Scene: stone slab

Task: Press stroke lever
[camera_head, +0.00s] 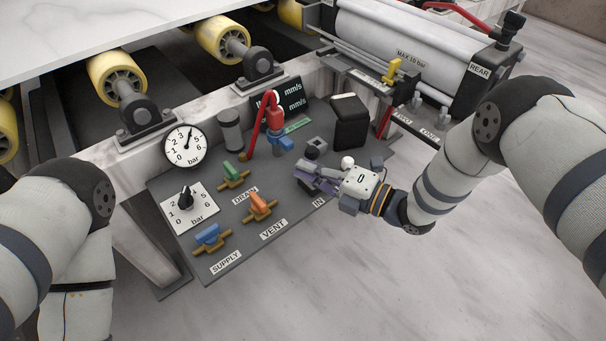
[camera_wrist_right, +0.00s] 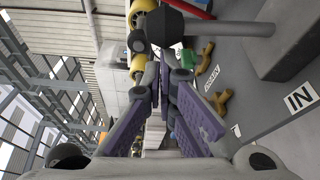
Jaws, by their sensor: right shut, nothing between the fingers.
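A short lever with a black knob (camera_head: 312,152) stands at the right part of the grey control panel (camera_head: 290,207), near the IN label; I take it for the stroke lever. In the right wrist view its dark knob (camera_wrist_right: 165,27) and grey rod (camera_wrist_right: 245,29) are close to my fingertips. My right gripper (camera_head: 302,178) is shut and empty, its purple fingers beside the lever just above the panel. I cannot tell whether they touch it. My left gripper is out of view; only the left arm shows.
A roller conveyor stands behind. The floor in front is clear.

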